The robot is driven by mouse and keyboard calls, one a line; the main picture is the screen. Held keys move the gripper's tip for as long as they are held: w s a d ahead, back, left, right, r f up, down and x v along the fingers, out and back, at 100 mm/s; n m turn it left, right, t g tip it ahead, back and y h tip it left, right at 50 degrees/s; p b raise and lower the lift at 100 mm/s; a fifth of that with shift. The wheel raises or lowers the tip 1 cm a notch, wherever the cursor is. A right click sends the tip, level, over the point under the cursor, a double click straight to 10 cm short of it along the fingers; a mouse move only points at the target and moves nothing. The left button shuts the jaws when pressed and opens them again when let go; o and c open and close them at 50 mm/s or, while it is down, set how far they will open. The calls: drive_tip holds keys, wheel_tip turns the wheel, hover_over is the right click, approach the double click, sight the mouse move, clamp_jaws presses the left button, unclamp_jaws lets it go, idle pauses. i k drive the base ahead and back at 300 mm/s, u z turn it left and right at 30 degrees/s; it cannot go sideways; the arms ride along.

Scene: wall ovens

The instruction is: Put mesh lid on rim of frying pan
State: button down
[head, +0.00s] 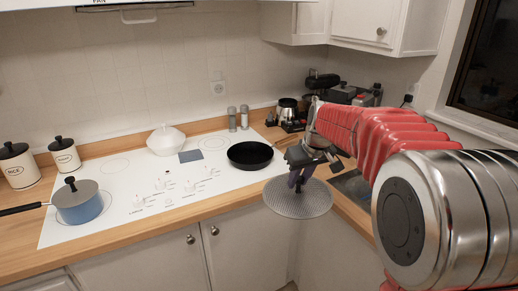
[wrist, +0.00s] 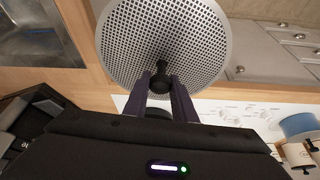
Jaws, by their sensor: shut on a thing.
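The mesh lid (head: 297,200) is a round grey perforated disc with a dark knob. My gripper (head: 296,182) is shut on the knob and holds the lid about level, in front of the counter's right part. In the wrist view the lid (wrist: 163,35) fills the top middle, with its knob between the fingertips of my gripper (wrist: 160,85). The frying pan (head: 250,154) is black, round and empty-looking, on the right of the white cooktop. It is to the left of and behind the lid, apart from it.
A blue saucepan (head: 78,203) with a lid stands at the cooktop's left. A white lidded bowl (head: 165,140) and two shakers (head: 238,118) stand behind. Coffee gear (head: 288,112) is in the back right corner. The cooktop's middle front (head: 120,220) is clear of cookware.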

sight(251, 153)
drive_tip(key=i, duration=0.65)
drive_tip(key=u, duration=0.85)
drive_tip(key=i, duration=0.7)
drive_tip(key=u, duration=0.6)
